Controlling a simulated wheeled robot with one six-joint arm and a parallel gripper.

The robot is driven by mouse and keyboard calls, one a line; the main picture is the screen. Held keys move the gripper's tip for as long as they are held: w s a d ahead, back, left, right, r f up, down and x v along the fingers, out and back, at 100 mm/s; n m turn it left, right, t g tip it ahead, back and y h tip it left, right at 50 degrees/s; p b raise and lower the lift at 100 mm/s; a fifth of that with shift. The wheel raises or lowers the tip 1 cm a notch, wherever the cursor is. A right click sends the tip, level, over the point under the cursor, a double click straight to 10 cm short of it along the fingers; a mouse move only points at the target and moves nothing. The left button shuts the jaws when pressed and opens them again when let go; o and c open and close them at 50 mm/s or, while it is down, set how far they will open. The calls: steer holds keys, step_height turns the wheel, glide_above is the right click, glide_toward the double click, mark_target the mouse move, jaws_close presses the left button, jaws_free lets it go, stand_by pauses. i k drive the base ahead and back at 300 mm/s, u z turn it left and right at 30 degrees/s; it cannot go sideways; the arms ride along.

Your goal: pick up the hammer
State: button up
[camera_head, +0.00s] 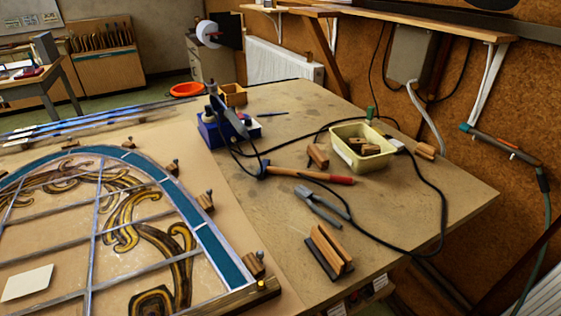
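The hammer (312,175) lies on the workbench, right of the leaded panel, in the head camera view. Its dark head is at the left, and its wooden handle runs right to a red end. A black cable passes close to it and seems to cross it near the head. Wooden blocks stand just behind the handle, and grey pliers lie in front of it. My gripper is not in view.
The leaded panel (95,235) fills the left of the workbench (370,238). A cream tub (345,153) stands behind the hammer, pliers (318,203) and a wooden block (328,250) in front. A blue holder (212,130) stands back left. Black cable loops around the right side.

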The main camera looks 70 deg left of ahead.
mark_target(265, 162)
steer(key=u, duration=0.6)
steer(key=i, duration=0.95)
steer(key=u, duration=1.45)
steer(key=i, duration=0.45)
steer(key=u, duration=0.45)
